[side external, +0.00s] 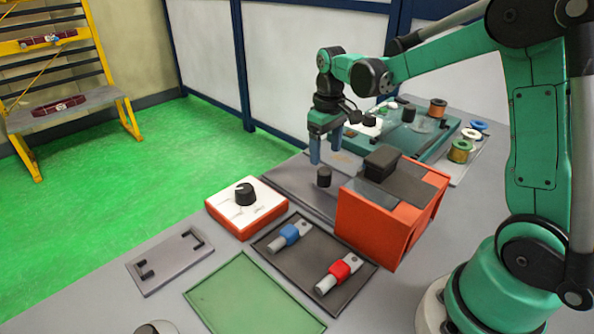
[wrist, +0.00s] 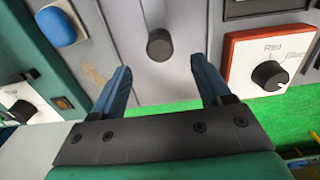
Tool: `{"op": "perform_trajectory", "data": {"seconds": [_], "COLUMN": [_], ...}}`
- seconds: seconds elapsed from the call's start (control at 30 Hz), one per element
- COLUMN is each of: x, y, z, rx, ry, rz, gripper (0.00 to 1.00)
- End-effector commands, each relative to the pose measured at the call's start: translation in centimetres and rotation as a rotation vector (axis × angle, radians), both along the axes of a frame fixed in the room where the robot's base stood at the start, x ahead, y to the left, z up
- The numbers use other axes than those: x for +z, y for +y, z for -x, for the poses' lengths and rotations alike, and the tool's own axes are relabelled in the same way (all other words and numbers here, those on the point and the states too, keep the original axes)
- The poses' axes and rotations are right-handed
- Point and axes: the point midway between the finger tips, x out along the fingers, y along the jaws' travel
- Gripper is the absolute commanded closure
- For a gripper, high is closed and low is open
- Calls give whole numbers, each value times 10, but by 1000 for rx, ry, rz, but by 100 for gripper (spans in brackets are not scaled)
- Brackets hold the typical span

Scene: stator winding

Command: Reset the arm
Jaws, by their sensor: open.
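My gripper (side external: 326,152) hangs fingers-down over the table, in front of the white wall panels. In the wrist view my gripper (wrist: 163,88) shows two blue fingers spread apart with nothing between them. A small dark cylinder (side external: 323,177) stands on a grey plate below and close to the fingers in the side view. In the wrist view the dark round knob-like top (wrist: 160,45) lies beyond the fingertips, and no contact shows.
An orange box (side external: 385,228) with a dark block on top stands right of the gripper. A red-edged dial box (side external: 245,207) sits to the left. A tray (side external: 310,265) holds a blue and a red connector. A green bench fixture (side external: 440,150) with spools stands behind. Air above the tray is clear.

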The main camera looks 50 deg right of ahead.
Motion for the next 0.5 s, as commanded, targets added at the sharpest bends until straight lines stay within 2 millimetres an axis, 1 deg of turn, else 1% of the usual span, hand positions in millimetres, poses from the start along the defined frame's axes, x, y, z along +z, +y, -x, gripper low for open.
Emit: {"op": "perform_trajectory", "data": {"seconds": [0.3,0.37,0.5], "x": [3,7,27], "y": [2,6,25], "z": [1,3,15], "rx": [1,2,5], "ry": [-9,-26,-119], "rz": [2,7,27], "gripper": [29,29,29]}}
